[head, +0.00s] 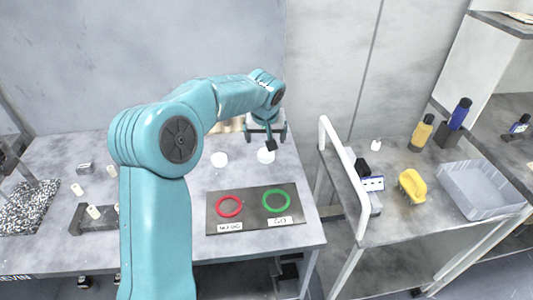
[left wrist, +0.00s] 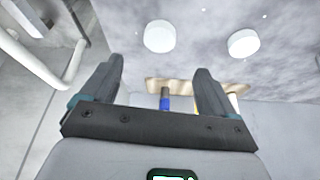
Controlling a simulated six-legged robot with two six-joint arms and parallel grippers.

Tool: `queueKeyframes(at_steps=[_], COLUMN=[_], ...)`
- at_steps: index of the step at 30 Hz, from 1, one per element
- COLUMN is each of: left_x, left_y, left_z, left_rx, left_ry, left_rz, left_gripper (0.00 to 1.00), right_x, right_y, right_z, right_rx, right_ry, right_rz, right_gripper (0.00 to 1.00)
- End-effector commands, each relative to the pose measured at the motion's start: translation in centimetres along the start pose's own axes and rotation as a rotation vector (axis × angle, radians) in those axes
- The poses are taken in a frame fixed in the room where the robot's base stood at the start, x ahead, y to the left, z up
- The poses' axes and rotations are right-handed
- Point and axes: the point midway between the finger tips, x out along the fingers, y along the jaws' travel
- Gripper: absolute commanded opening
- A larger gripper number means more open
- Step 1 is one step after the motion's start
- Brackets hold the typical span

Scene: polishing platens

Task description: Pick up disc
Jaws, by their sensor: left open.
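Two white discs lie on the grey table. One disc (head: 219,159) is left of my left gripper (head: 270,142), and the other disc (head: 265,156) is just below the gripper's fingers in the head view. In the left wrist view, the two discs (left wrist: 159,36) and (left wrist: 243,43) show beyond the fingertips. The left gripper (left wrist: 156,72) is open with nothing between its fingers. My right gripper is not in view.
A dark mat (head: 250,197) with a red ring (head: 229,206) and a green ring (head: 276,200) lies in front of the discs. A cart with a white handle (head: 343,175) stands right, holding a yellow brush (head: 412,186) and a grey bin (head: 480,190). A dark block (head: 95,218) sits left.

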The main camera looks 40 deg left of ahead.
Motion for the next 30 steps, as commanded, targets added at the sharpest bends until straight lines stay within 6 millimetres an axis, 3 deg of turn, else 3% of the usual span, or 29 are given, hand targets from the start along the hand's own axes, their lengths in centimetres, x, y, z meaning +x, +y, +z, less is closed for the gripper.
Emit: queueKeyframes(at_steps=[6, 13, 21, 30], left_x=[4.3, 6.2, 10.3, 10.9], left_y=[0.1, 0.1, 0.2, 0.2], left_z=[0.1, -0.1, -0.4, -0.5], left_rx=[0.001, 0.001, 0.002, 0.001], left_ry=[-0.002, -0.001, -0.001, 0.001], left_rz=[-0.001, -0.001, 0.001, 0.002], left_gripper=[0.89, 0.89, 0.89, 0.85], right_x=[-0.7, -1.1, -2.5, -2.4], right_y=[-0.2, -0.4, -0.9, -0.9], right_z=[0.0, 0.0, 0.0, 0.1], right_rx=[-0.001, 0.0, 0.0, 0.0], right_ry=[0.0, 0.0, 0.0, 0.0], right_rz=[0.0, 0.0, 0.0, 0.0], right_gripper=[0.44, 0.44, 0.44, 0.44])
